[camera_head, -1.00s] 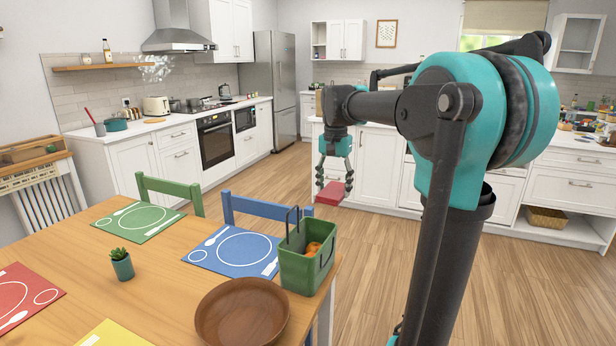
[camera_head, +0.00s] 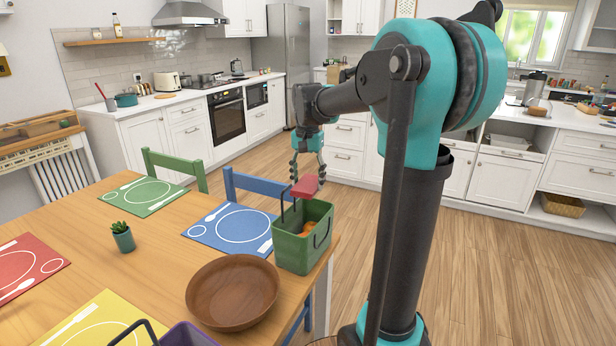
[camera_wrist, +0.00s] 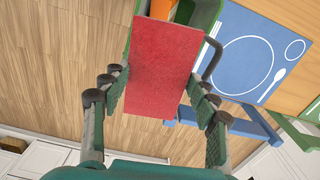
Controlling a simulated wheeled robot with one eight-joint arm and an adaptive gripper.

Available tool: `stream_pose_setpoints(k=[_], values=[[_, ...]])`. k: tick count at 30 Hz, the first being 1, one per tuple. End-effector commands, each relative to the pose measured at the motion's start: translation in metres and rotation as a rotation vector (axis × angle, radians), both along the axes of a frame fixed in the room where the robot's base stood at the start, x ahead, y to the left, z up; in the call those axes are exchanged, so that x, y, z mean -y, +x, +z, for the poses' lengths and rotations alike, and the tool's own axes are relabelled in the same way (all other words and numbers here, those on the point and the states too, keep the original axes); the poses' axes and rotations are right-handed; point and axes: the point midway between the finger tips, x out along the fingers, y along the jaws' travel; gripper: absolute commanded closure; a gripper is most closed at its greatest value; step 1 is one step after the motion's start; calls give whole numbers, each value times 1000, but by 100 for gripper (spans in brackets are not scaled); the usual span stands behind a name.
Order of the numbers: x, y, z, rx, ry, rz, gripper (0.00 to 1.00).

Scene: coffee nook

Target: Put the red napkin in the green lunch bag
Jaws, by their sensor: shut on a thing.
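The red napkin (camera_head: 305,186) is a small folded block. My gripper (camera_head: 307,172) is shut on it and holds it just above and behind the far rim of the green lunch bag. In the wrist view the red napkin (camera_wrist: 162,72) lies between the two fingers of my gripper (camera_wrist: 160,90) and covers part of the bag. The green lunch bag (camera_head: 292,253) stands open at the table's right corner, with its handles up. Something orange (camera_head: 308,227) lies inside it. The wrist view shows part of the bag (camera_wrist: 205,14) beyond the napkin.
A wooden bowl (camera_head: 232,292) stands in front of the bag. A blue placemat (camera_head: 232,228) and a blue chair (camera_head: 262,186) are left of and behind it. A purple container (camera_head: 188,336) shows at the bottom edge. Open floor lies right of the table.

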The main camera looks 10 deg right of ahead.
Motion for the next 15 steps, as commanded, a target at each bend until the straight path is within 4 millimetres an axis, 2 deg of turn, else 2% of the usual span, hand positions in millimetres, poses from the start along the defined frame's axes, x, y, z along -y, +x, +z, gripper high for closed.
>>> stream_pose_setpoints(k=[5, 6, 11, 15], values=[[0, 0, 0, 0, 0, 0, 61], [0, 0, 0, 0, 0, 0, 36], [0, 0, 0, 0, 0, 0, 16], [0, 0, 0, 0, 0, 0, 16]])
